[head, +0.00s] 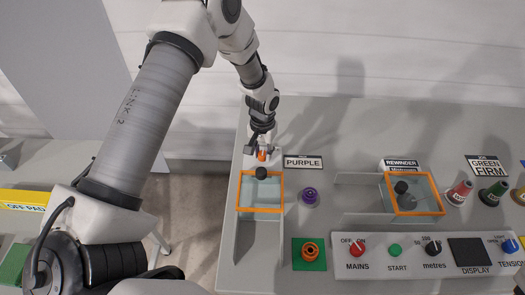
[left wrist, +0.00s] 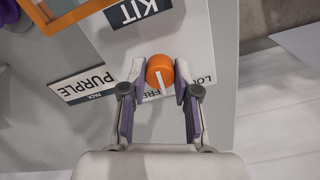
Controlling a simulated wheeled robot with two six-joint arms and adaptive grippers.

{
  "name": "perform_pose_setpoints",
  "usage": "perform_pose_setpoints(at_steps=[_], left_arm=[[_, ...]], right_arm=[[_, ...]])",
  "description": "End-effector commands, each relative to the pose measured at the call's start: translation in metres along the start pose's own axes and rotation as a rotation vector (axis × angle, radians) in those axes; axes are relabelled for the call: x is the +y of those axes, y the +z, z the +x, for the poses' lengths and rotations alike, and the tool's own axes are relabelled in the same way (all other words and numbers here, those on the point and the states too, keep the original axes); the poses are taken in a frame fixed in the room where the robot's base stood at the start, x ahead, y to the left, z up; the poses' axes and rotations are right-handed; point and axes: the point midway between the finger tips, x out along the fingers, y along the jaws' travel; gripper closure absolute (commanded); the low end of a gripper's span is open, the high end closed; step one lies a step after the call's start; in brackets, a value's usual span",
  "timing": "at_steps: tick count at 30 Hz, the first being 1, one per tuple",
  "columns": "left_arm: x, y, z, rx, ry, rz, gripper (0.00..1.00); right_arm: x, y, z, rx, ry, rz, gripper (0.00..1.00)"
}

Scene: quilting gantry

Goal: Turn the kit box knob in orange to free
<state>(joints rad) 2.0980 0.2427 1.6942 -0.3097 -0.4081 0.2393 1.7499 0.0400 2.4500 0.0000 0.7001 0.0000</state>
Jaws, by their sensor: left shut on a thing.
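The orange kit box knob (left wrist: 160,70) sits on a white plate (left wrist: 193,35) marked KIT, with partly hidden FREE and LO… lettering. Its white pointer line points down in the left wrist view, about toward the FREE lettering. My left gripper (left wrist: 160,75) is shut on the knob, one finger on each side. In the head view the knob (head: 262,155) shows orange below my left gripper (head: 262,148), behind the kit box (head: 260,210). The kit box has an orange-rimmed clear lid with a black handle (head: 261,173). My right gripper is not in view.
A PURPLE label (head: 303,162) and a purple spool (head: 309,195) are right of the box. An orange spool (head: 310,249) stands on a green square. A second orange-rimmed box (head: 416,208) and a control panel (head: 425,257) are farther right.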

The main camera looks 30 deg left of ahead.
Motion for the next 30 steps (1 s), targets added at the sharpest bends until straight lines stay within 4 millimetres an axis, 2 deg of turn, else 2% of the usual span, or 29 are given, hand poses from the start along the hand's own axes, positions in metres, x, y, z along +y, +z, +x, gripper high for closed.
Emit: perform_pose_setpoints(at_steps=[6, 15, 30], left_arm=[[0.0001, 0.0015, 0.0019, -0.004, 0.000, 0.188, 1.00], [0.0001, 0.0016, 0.0022, -0.004, 0.001, 0.376, 1.00], [0.0002, 0.0018, 0.0023, -0.005, 0.001, 0.454, 1.00]], right_arm=[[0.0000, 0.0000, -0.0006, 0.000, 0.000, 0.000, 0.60], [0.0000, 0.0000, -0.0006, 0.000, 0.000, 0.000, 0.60], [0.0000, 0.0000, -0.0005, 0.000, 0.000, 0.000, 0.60]])
